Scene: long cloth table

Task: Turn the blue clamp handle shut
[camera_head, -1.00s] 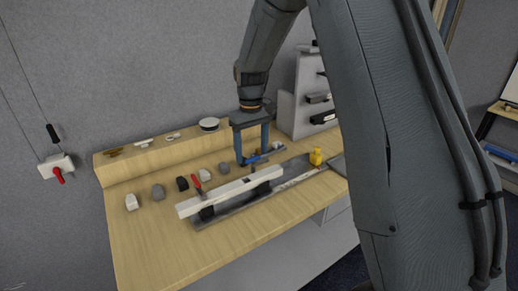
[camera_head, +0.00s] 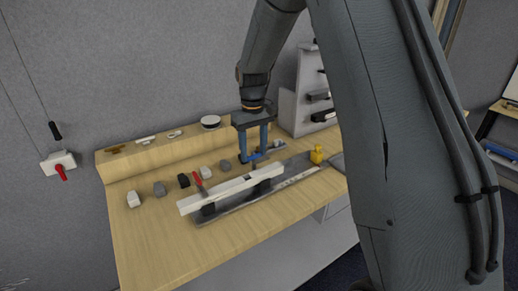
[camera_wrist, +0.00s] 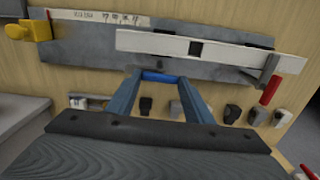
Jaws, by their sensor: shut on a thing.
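The blue clamp handle (camera_head: 256,156) is a short blue bar beside the back edge of a long white beam (camera_head: 225,191). It also shows in the wrist view (camera_wrist: 162,76), lying across between my two fingers. My gripper (camera_head: 254,158) points down from above and is shut on the blue handle, with a finger at each end (camera_wrist: 161,78). A second clamp with a red handle (camera_head: 197,178) stands at the left end of the beam; the red handle also shows in the wrist view (camera_wrist: 270,90). The blue clamp's body is mostly hidden.
The beam rests over a grey metal plate (camera_head: 292,178) on the wooden table (camera_head: 160,240). A yellow object (camera_head: 317,154) stands on the plate's right. Several grey, white and black blocks (camera_head: 160,189) line up behind the beam. The table's front left is clear.

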